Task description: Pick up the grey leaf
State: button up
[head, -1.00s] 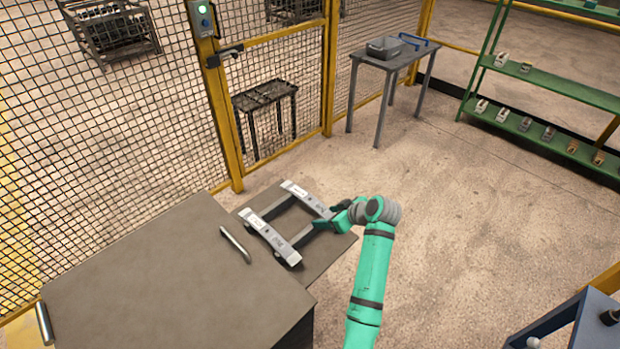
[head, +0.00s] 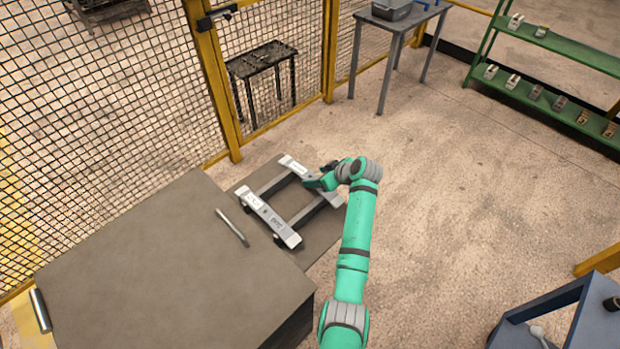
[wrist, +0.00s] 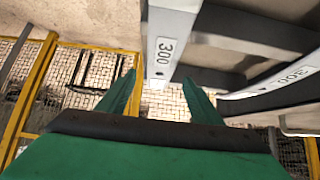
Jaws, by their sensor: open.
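On a low dark platform, two light grey bars labelled with numbers, a near one (head: 268,217) and a far one (head: 291,164), are joined by two darker grey cross bars (head: 280,184). I cannot tell which piece is the grey leaf. My gripper (head: 318,182) is at the far bar and hides part of it. In the wrist view my gripper (wrist: 160,92) is open, and a grey bar end marked 300 (wrist: 166,48) shows between and above the fingertips. A second bar marked 300 (wrist: 290,78) shows to the right. I see nothing held.
A large brown-grey cabinet top (head: 150,270) with a metal handle (head: 232,228) lies at left. A yellow-framed mesh fence (head: 110,110) stands behind. A green shelf (head: 550,100) with small blocks is at the back right.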

aim_at(310, 176)
jog(key=shift+x, duration=1.95)
jog(key=shift+s+d+f, duration=0.1)
jog(key=shift+d+f, duration=0.05)
jog(key=shift+c, duration=0.6)
grip_shut()
jog(key=shift+r, duration=0.25)
